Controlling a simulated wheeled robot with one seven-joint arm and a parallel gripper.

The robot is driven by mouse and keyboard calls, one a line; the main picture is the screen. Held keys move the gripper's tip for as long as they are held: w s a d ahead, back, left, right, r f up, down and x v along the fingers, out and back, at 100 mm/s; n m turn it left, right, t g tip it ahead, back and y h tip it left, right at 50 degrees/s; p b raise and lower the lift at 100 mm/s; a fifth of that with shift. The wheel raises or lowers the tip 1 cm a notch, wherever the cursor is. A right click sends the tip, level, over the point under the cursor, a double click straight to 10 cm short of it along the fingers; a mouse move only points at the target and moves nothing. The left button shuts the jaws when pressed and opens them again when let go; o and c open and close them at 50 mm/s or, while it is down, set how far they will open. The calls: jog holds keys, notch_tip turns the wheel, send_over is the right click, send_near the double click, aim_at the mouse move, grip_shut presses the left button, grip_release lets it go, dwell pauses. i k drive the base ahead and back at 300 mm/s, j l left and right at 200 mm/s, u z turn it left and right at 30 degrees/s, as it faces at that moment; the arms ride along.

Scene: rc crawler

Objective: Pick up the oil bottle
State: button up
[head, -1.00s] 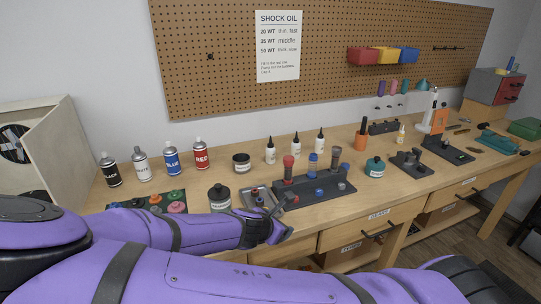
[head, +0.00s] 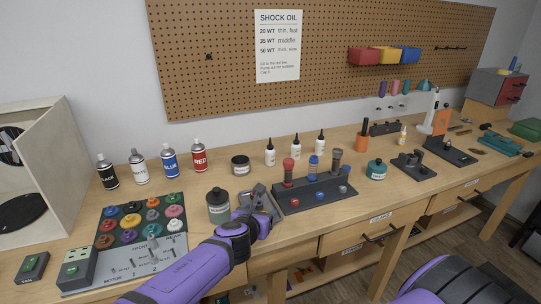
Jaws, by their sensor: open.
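Three white bottles with dark pointed caps stand upright in a row at the back of the workbench in the head view: a left one (head: 270,155), a middle one (head: 295,150) and a right one (head: 320,145). Their labels are too small to read, so I cannot tell which is the oil bottle. A small yellowish bottle (head: 402,136) stands farther right. My gripper (head: 262,198) is open, low over the bench front, in front of the white bottles and apart from them. It partly covers a small grey metal tray (head: 273,203).
A dark rack (head: 310,198) with red, blue and grey shocks stands right of my gripper. A dark grey jar (head: 218,206) stands just left. Spray cans (head: 170,161) line the back left. A teal jar (head: 376,170) is to the right. A pegboard (head: 220,60) hangs behind.

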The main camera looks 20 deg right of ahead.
aim_at(269, 151)
jog(key=i+l, duration=0.25)
jog(key=i, duration=0.2)
jog(key=i+l, duration=0.3)
jog(key=i, duration=0.1)
